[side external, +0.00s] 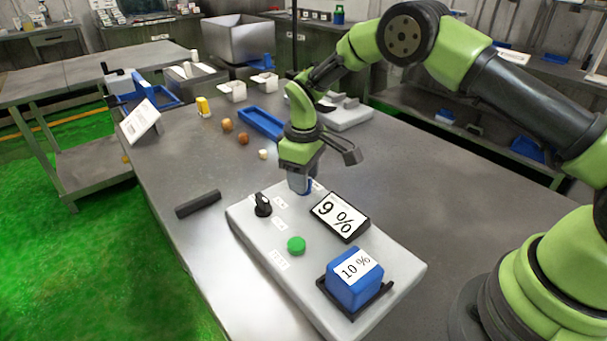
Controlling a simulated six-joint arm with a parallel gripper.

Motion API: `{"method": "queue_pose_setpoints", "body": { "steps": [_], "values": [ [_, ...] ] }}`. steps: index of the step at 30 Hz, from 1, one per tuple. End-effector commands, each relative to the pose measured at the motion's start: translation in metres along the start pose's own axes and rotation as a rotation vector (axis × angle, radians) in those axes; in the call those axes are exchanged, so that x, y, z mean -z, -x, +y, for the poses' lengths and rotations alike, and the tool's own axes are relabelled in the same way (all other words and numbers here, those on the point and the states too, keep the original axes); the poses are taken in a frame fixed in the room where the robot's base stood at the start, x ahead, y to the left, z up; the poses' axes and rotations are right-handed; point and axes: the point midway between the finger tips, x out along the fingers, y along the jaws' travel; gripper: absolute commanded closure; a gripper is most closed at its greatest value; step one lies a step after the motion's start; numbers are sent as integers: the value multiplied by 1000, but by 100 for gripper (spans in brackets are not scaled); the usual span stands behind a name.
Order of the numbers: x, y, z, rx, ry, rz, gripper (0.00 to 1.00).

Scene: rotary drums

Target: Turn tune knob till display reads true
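A light grey panel (245,228) lies on the table and carries the controls. A blue block (354,278) with a 10 % label sits in a black holder at the panel's front right. A black knob (263,205) stands near the panel's left edge, and a green button (296,245) is in front of it. My gripper (300,185) points down at the panel's back corner, behind the display. A bit of blue shows at its fingertips. Whatever is between the fingers is hidden, and I cannot tell which label marks the tune knob.
A dark bar (198,203) lies left of the panel. Behind are small brown and white pieces, a blue tray (261,123), white boxes, a yellow item (203,107) and a tilted white sign (140,122). The table right of the panel is clear.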

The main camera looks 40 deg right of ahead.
Motion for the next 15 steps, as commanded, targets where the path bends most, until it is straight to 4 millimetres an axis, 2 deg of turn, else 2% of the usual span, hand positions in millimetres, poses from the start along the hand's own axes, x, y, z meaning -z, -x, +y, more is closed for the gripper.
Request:
{"method": "queue_pose_setpoints", "body": {
  "steps": [4,7,15],
  "values": [
    [0,2,0,0,0,1,60],
    [1,12,0,-1,-1,3,60],
    [1,65,0,-2,1,5,60]
  ]
}}
